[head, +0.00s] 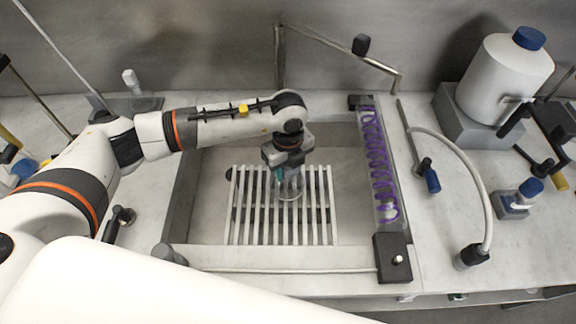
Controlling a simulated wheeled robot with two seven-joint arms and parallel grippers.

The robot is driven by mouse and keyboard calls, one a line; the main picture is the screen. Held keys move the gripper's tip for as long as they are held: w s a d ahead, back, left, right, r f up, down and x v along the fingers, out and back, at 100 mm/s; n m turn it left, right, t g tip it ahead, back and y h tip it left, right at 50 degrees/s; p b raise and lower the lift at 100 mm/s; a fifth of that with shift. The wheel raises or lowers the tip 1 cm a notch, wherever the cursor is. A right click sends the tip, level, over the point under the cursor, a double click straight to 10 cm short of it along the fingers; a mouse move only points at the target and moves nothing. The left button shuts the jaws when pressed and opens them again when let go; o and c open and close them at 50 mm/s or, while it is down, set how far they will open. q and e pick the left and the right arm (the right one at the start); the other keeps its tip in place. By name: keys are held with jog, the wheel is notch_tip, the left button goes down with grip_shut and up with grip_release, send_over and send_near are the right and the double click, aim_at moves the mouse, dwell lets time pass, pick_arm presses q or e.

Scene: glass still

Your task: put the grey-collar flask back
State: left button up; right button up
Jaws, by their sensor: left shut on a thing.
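My left arm reaches in from the left, and its gripper (287,164) points down over the recessed basin. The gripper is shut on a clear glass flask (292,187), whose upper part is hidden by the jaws. A grey-teal patch shows at the jaws, but I cannot tell whether it is the flask's collar. The flask is over the white slatted rack (240,205) in the basin; I cannot tell whether it touches the slats. My right gripper is not in view.
A glass condenser with a purple coil (376,165) stands along the basin's right edge. A metal tap pipe (340,47) arches behind the basin. A white jug with a blue cap (505,75) stands at the back right. A small clear flask (133,85) stands at the back left.

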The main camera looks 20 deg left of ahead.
pick_arm(q)
jog(key=shift+f+b, duration=0.4)
jog(key=shift+f, duration=0.1)
jog(key=o, duration=1.3)
jog(key=shift+c, duration=0.2)
notch_tip(320, 180, up, 11)
jog(key=b, duration=0.2)
jog(key=shift+r+b, duration=0.2)
jog(key=shift+b, duration=0.15)
jog(key=shift+r, duration=0.35)
